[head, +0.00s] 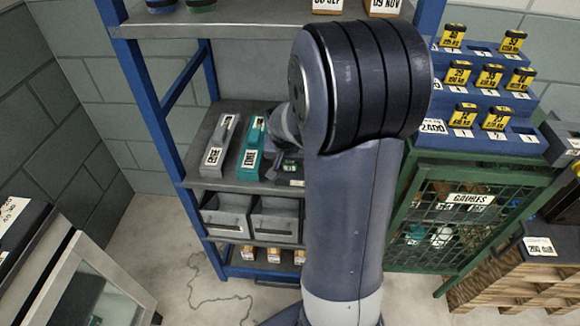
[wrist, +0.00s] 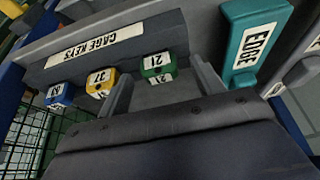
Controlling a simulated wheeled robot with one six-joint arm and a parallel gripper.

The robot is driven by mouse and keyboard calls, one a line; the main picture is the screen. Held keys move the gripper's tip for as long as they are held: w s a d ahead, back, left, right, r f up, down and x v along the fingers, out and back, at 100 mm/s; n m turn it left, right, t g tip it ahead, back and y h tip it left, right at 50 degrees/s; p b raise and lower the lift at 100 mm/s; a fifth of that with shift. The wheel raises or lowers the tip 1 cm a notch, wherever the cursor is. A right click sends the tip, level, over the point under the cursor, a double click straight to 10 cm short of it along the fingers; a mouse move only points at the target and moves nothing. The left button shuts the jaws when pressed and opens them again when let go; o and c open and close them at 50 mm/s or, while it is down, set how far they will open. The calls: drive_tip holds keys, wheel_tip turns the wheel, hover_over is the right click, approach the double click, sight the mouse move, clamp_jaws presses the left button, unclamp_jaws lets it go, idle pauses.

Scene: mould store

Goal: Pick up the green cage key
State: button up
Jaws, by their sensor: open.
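The green cage key (wrist: 158,64) is a small green block with a white tag reading 21, at the right end of a row on the grey rack labelled CAGE KEYS (wrist: 160,36). A yellow key (wrist: 98,83) tagged 32 and a blue key (wrist: 60,94) are to its left in the wrist view. My gripper (wrist: 161,74) is open, with one finger on each side of the green key; I cannot tell whether they touch it.
A teal block labelled EDGE (wrist: 252,38) stands close to the right finger; it also shows in the head view (head: 251,148), beside a grey block (head: 221,140) on the shelf (head: 203,169). Grey bins (head: 227,215) are below. A green mesh cage (head: 462,235) stands right.

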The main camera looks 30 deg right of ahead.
drive_tip(key=shift+w+f, duration=0.1)
drive_tip(key=shift+f, duration=0.1)
drive_tip(key=shift+c, duration=0.3)
drive_tip(key=c, duration=1)
